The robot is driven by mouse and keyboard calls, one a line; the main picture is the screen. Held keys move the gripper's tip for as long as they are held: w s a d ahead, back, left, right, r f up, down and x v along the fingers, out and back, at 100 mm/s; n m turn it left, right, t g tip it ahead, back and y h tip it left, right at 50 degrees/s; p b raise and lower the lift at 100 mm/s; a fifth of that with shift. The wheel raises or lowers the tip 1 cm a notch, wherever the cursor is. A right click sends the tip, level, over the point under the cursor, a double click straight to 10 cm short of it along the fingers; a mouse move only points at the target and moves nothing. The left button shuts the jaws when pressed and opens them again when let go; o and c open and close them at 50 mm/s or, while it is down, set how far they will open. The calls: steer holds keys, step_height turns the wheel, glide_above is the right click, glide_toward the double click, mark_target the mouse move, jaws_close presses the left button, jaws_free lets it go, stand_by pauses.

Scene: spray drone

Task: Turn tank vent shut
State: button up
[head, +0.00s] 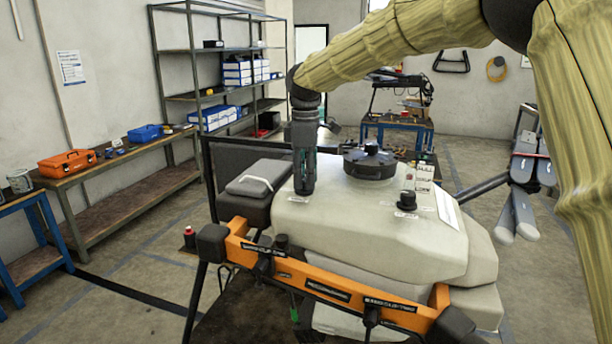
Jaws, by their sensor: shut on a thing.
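The spray drone's cream tank (400,240) fills the middle of the head view, with an orange frame bar (330,287) along its near side. My gripper (304,188) points straight down at the left part of the tank top. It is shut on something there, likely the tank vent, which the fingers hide. I cannot tell which way the vent is turned. A large black lid (369,163) sits on the tank to the right of my gripper. A small black knob (407,199) stands nearer the right front of the tank, apart from my gripper.
A grey pad (258,178) lies on a black part at the tank's left. Folded drone arms (520,185) stick out at the right. A bench with an orange toolbox (67,163) and metal shelving stand at the left. The floor between is mostly clear.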

mark_target(304, 180)
steer(key=shift+s+a+f, duration=0.1)
steer(key=shift+f, duration=0.15)
steer(key=o, duration=0.9)
steer(key=shift+o, duration=0.5)
steer(key=shift+a, duration=0.15)
steer(key=shift+r, duration=0.1)
steer(key=shift+r, duration=0.1)
steer(key=shift+r, duration=0.1)
step_height(304, 180, up, 12)
steer(key=shift+f, duration=0.2)
